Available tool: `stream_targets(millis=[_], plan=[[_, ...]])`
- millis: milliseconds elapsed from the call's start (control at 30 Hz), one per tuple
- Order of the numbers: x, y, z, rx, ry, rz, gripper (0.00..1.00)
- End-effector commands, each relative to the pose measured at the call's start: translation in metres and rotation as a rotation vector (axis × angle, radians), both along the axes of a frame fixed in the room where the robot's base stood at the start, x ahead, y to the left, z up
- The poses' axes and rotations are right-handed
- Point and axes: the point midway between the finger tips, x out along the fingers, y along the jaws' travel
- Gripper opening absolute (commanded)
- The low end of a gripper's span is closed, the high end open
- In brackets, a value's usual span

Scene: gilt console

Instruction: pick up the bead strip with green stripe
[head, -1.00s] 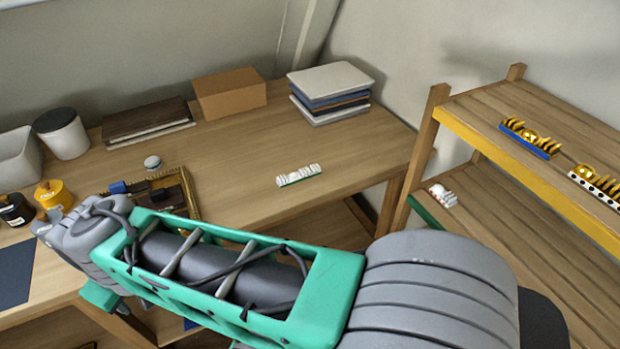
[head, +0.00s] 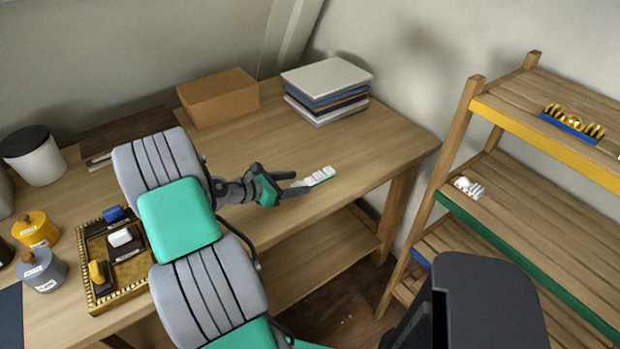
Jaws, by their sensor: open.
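The bead strip with green stripe (head: 321,176) lies on the wooden desk (head: 350,140), a short white row with a green lower edge. My gripper (head: 301,184) is over the desk at the strip's left end, its two dark fingers apart and pointing right toward it. The fingers hide part of the strip's left end. I cannot tell whether they touch it or reach around it.
A stack of books (head: 325,90) and a cardboard box (head: 218,97) stand behind. A gilt-edged tray (head: 141,289) with small blocks is at left, near yellow (head: 36,230) and grey jars (head: 42,270). A shelf rack (head: 460,150) stands at right, holding a blue-based gold piece (head: 572,125) and a white piece (head: 468,187).

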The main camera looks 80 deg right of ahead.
Motion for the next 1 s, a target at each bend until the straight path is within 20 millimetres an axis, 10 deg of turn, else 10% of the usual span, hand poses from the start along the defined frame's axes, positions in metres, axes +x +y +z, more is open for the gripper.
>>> stream_targets(millis=[400, 1000], plan=[[-0.016, -0.020, -0.011, 0.000, -0.001, 0.002, 0.56], [-0.015, -0.019, -0.011, 0.001, -0.002, 0.002, 0.06]])
